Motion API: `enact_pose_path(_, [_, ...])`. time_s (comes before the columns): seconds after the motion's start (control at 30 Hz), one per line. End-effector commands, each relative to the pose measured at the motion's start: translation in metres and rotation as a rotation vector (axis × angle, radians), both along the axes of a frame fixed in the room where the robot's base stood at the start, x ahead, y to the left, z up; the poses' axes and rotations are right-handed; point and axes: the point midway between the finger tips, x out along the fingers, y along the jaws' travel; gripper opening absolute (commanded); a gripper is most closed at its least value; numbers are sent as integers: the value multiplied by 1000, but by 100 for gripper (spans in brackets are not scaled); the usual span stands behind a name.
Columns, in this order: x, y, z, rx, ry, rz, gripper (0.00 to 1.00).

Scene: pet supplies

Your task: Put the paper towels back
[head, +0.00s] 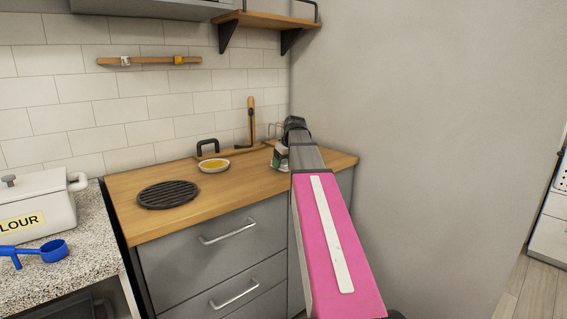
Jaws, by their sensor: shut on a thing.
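No paper towels can be made out for certain. A small white and dark green item (280,157) shows at the back right of the wooden counter, partly covered by my arm. I cannot tell what it is, or whether it stands on the counter or is held. My pink and grey arm reaches forward over the counter's right end, and its dark far end is near the back right corner. My gripper's fingers are hidden behind the arm.
The wooden counter (222,205) carries a black round trivet (168,194), a bowl with yellow contents (214,166) and an upright wooden handle (251,118). A flour tin (40,205) and blue scoop (52,250) are on the speckled counter at left. A grey wall is at right.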

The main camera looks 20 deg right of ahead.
Motion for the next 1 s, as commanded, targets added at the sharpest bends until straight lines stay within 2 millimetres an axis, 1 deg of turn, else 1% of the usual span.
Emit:
enact_pose_path(0.03, [0,0,-1,0,0,0,50])
enact_pose_path(0.07, [0,0,-2,0,0,0,72])
enact_pose_path(0.1, [0,0,-1,0,0,0,86])
enact_pose_path(0.13, [0,0,-1,0,0,0,95])
enact_pose_path(0.43, [0,0,-1,0,0,0,95])
enact_pose_path(0.57, [-2,-1,6,0,0,0,95])
enact_pose_path(0.77, [-13,-5,34,0,-1,0,95])
enact_pose_path(1.0, [-28,-12,74,0,-2,-1,95])
